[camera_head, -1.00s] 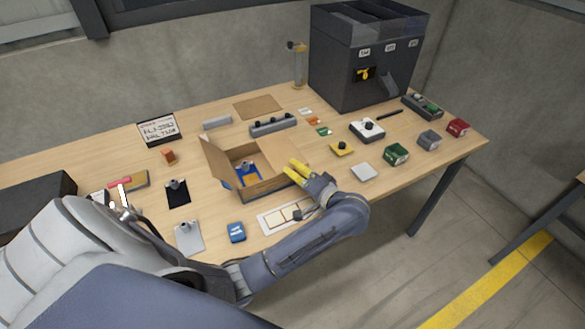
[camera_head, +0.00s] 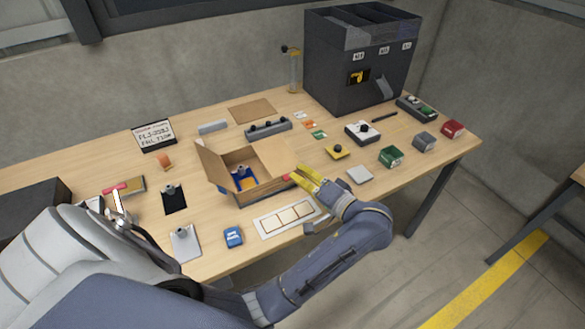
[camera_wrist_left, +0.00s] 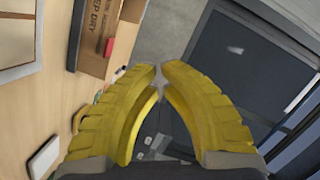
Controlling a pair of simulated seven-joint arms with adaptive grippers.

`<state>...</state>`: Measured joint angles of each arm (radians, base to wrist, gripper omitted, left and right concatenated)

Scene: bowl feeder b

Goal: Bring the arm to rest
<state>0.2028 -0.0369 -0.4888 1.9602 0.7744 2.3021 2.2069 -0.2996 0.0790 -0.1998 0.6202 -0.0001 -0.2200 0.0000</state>
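My left gripper (camera_head: 302,181), with yellow fingers, is over the bench beside the right wall of the open cardboard box (camera_head: 262,193). In the left wrist view its fingertips (camera_wrist_left: 159,70) nearly meet, with nothing between them. The left arm reaches along the front edge of the bench, its forearm bent over that edge. The box wall with "DRY" lettering shows in the wrist view (camera_wrist_left: 97,35). A small red thing (camera_wrist_left: 109,47) is next to that wall. My right gripper is in neither view.
A blue part is in the box. A white framed card (camera_head: 262,226) and a blue block (camera_head: 233,237) lie in front. A grey plate (camera_head: 359,175), yellow button (camera_head: 338,153) and green block (camera_head: 389,157) lie to the right. A dark feeder (camera_head: 350,70) stands behind.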

